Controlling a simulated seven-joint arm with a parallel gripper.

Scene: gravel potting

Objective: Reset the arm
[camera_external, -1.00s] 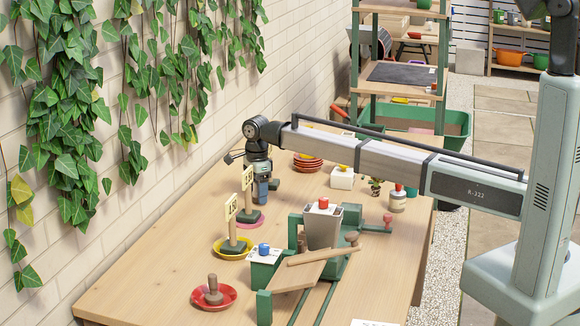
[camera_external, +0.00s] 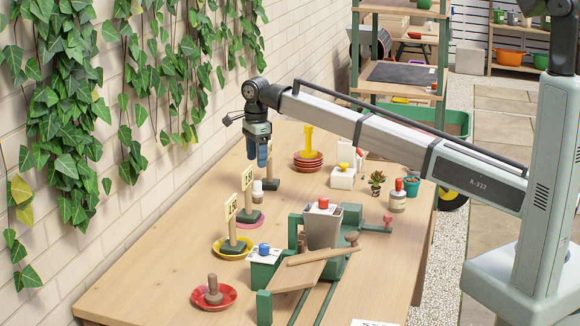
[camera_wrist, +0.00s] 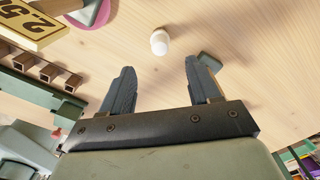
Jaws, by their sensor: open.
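My gripper (camera_external: 257,160) hangs above the far left part of the wooden table (camera_external: 165,262), pointing down. In the wrist view its two dark fingers (camera_wrist: 160,70) are apart with only bare table between them. A small white capped item (camera_external: 258,190) stands on the table below my gripper. It also shows in the wrist view (camera_wrist: 159,42), just beyond the fingertips and not touched.
Price-sign stands line the wall side, one by a yellow saucer (camera_external: 219,251). A red saucer (camera_external: 231,300) holds a brown stopper. A green-framed rig (camera_external: 265,306) with a grey hopper (camera_external: 324,230) stands centrally. Stacked terracotta saucers (camera_external: 308,165), a small plant (camera_external: 376,180) and a bottle (camera_external: 397,203) are behind.

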